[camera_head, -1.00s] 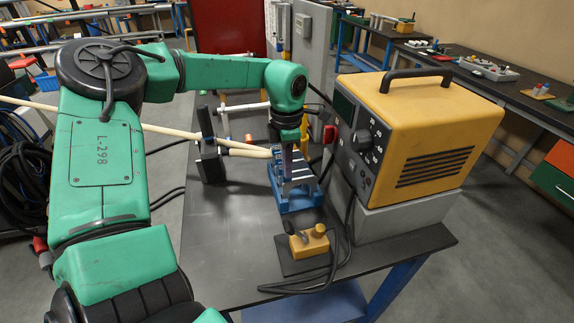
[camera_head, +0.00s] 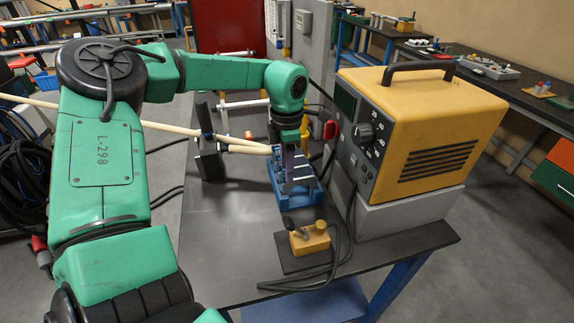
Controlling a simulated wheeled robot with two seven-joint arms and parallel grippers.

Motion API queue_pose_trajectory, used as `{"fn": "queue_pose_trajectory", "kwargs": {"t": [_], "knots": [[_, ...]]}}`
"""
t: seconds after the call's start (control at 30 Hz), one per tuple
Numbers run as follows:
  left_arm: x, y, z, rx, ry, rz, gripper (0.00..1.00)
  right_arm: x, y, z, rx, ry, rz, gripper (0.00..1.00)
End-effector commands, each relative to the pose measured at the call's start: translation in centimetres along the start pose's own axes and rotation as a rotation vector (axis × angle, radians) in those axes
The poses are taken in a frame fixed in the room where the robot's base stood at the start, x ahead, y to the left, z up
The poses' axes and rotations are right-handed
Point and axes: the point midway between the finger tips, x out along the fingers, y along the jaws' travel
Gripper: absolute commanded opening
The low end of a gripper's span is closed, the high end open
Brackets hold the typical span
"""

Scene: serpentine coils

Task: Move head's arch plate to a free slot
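My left arm reaches in from the left, and its gripper (camera_head: 287,148) points down at the blue slotted rack (camera_head: 297,197) on the dark bench. The gripper's fingers are small and partly hidden against the rack and the plates. Light metal plates (camera_head: 301,180) stand in the rack. I cannot make out which one is the arch plate, or whether the fingers hold a plate. My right gripper is not in view.
A yellow power unit (camera_head: 425,125) on a grey base stands right of the rack. A small yellow block on a dark plate (camera_head: 312,239) and black cables lie in front. The bench (camera_head: 220,250) is clear at front left.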

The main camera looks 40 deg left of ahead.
Motion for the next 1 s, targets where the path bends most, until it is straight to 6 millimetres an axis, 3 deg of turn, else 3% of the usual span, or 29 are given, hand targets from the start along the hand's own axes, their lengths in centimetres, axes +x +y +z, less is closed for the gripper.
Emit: {"fn": "queue_pose_trajectory", "kwargs": {"t": [0.37,0.47,0.8,1.0], "knots": [[-0.8,0.1,0.1,0.000,-0.003,0.004,0.44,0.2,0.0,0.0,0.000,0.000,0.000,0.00],[-2.6,0.1,0.1,0.000,-0.005,0.006,0.44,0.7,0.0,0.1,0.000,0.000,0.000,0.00],[-12.3,0.1,0.1,-0.002,-0.002,0.004,0.44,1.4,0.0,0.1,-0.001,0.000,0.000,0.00],[-14.6,0.0,0.1,0.000,0.000,0.001,0.44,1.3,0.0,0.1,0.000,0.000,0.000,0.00]]}}
